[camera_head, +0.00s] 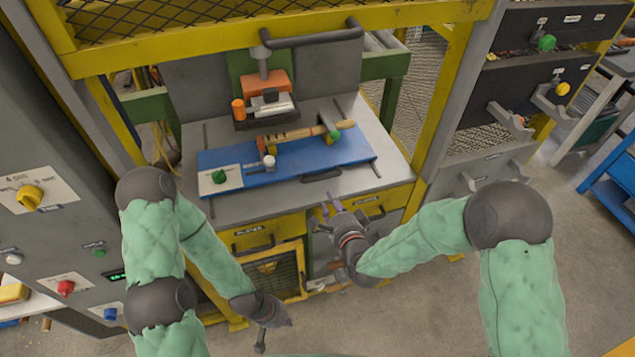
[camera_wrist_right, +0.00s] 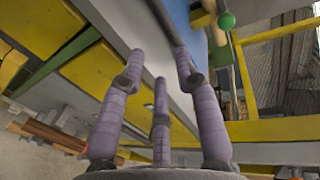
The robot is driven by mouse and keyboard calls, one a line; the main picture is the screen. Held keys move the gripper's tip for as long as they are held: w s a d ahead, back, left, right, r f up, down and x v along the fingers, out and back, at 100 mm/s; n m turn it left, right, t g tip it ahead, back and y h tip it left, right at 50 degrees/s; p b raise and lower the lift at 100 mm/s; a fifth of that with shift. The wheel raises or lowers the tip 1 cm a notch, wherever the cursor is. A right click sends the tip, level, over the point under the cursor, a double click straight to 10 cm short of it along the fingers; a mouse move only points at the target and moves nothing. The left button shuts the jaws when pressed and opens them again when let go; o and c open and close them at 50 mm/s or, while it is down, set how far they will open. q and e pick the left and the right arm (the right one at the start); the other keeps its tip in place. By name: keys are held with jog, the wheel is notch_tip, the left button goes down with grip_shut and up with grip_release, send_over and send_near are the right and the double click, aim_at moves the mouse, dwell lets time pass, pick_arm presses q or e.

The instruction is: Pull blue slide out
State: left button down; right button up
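The blue slide (camera_head: 290,165) is a flat blue plate on the grey table of a press, with a dark bar handle (camera_head: 321,175) at its front edge. A wooden turned piece (camera_head: 293,135) lies across its back part. My right gripper (camera_head: 330,204) is just in front of the table edge, below the handle and apart from it. Its purple fingers (camera_wrist_right: 160,85) are spread and empty in the right wrist view, where part of the blue slide (camera_wrist_right: 178,18) shows above them. My left gripper (camera_head: 275,335) hangs low near the floor, fingers apart and empty.
An orange press head (camera_head: 265,83) stands over the slide. A green knob (camera_head: 219,176) and a white knob (camera_head: 269,161) sit at its left. Yellow frame posts (camera_head: 440,115) flank the table. Yellow-fronted drawers (camera_head: 254,239) are below it.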

aim_at(319, 179)
jog(key=x, duration=0.3)
jog(key=b+x, duration=0.1)
jog(key=x, duration=0.3)
jog(key=r+b+x, duration=0.1)
jog(key=x, duration=0.3)
jog(key=shift+a, duration=0.1)
grip_shut()
